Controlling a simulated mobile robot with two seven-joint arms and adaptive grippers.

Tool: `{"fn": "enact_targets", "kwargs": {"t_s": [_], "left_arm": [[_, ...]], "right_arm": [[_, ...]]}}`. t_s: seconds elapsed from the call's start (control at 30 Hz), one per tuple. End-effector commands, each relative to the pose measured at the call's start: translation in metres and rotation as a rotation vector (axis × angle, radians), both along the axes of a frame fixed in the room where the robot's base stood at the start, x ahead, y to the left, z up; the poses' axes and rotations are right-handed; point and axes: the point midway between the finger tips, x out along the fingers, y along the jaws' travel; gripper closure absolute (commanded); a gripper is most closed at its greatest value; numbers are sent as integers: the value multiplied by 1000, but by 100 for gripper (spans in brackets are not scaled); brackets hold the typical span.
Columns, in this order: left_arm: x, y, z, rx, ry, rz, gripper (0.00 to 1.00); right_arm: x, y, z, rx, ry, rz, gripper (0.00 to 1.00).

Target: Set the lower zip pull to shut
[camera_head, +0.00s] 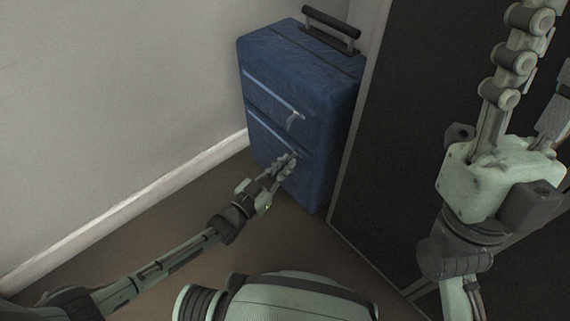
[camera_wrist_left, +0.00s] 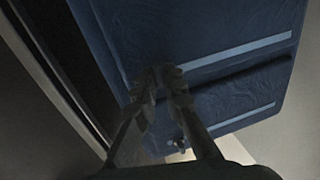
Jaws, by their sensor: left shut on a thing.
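A blue suitcase (camera_head: 300,85) stands upright with two slanting zip strips on its front. The upper zip pull (camera_head: 293,119) hangs free at the right end of the upper strip. My left gripper (camera_head: 291,160) is at the right end of the lower zip (camera_head: 270,129), shut on the lower zip pull, which its fingers mostly hide. In the left wrist view, the closed fingertips (camera_wrist_left: 167,76) meet at the end of the lower strip (camera_wrist_left: 235,52). My right gripper (camera_head: 550,35) is raised at the right, its fingers apart and empty, away from the suitcase.
A pale wall (camera_head: 110,90) with a white skirting board (camera_head: 140,199) runs along the left. A tall dark panel (camera_head: 400,130) stands close to the suitcase's right side. The brown floor (camera_head: 150,235) in front is clear. The suitcase's handle (camera_head: 331,25) is up.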

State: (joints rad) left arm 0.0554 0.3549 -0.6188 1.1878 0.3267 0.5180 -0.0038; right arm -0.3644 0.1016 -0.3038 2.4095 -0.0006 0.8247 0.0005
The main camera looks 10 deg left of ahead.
Motion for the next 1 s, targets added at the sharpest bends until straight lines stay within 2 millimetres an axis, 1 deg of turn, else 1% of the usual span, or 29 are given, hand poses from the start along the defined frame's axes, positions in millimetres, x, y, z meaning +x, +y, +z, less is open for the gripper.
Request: {"fn": "enact_targets", "kwargs": {"t_s": [0.03, 0.27, 0.3, 0.43, 0.47, 0.77, 0.87, 1.0], "left_arm": [[-3, -1, -2, -1, 3, -3, 100], [-4, -2, -2, -2, 3, -5, 100], [-4, -2, -2, -2, 3, -5, 88], [-3, -2, -2, -1, 2, -5, 72], [-3, -2, -1, -1, 2, -5, 71], [-4, -1, -1, 0, 1, -3, 71], [-12, 3, -2, 0, 2, -3, 71], [-35, 15, -2, 1, 4, -3, 71]], "right_arm": [[0, 0, 0, 0, 1, 0, 60], [0, 0, 0, -2, 2, 0, 60], [0, 0, 0, -2, 2, 0, 60], [0, 0, 0, -2, 1, 1, 60], [0, 0, 0, -2, 1, 1, 60], [1, 0, -1, -7, 2, -1, 60], [1, 0, -1, -5, 1, -1, 60], [1, 0, -1, -5, 2, 0, 60]]}}
